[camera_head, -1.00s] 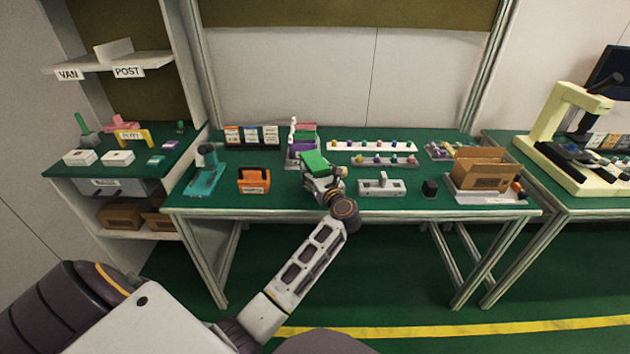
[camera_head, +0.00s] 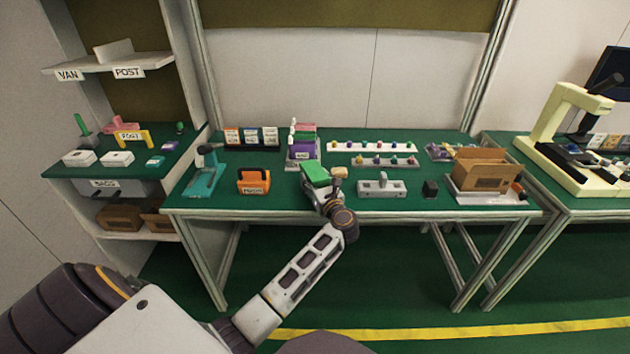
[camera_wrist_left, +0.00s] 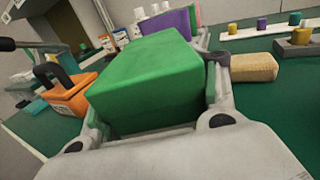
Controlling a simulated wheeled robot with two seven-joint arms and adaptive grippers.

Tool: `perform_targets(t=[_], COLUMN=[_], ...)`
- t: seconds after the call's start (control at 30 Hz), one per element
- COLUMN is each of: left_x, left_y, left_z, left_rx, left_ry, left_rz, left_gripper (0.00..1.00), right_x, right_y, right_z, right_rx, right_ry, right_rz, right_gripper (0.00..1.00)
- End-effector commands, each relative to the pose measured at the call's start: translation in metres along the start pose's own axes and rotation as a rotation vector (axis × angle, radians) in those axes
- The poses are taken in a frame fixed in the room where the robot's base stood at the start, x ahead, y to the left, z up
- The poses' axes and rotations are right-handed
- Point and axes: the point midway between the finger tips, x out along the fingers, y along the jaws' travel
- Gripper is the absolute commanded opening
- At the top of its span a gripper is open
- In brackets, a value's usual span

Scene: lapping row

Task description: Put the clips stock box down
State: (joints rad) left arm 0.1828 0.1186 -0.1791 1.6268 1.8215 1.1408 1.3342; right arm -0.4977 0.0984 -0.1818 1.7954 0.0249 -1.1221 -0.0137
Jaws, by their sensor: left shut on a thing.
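The green box (camera_head: 315,172), which I take to be the clips stock box, is in my left gripper (camera_head: 321,184) over the front middle of the green bench. In the left wrist view the box (camera_wrist_left: 150,78) fills the middle, with the fingers of my left gripper (camera_wrist_left: 155,105) shut along its two sides. It shows no label to me. I cannot tell if its underside touches the bench, because the gripper hides it. My right gripper is not in view.
Behind the box stands a rack with a purple box (camera_head: 302,151). A tan block (camera_head: 339,172) is close on its right, then a grey fixture (camera_head: 381,187). An orange caddy (camera_head: 253,181) is to the left. Bare bench (camera_head: 287,196) lies between caddy and gripper.

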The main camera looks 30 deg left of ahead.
Motion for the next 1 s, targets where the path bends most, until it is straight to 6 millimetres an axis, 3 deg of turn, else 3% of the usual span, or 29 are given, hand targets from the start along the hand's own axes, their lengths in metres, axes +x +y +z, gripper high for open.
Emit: perform_targets(t=[0.3,0.33,0.53,1.0], left_x=[0.000,0.000,0.000,0.000], left_y=[0.000,0.000,0.000,0.000], left_z=[0.000,-0.002,-0.001,-0.001], left_rx=[-0.001,0.000,0.000,0.000], left_ry=[-0.002,0.000,0.000,0.000], left_rz=[0.000,0.000,0.000,0.000], left_gripper=[0.20,0.60,0.86,0.86], right_x=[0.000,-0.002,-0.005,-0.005], right_y=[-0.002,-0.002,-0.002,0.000], right_z=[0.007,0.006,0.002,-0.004], right_rx=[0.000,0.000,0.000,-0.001], right_ry=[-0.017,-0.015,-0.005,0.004], right_rz=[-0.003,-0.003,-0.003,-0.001], right_gripper=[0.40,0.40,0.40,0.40])
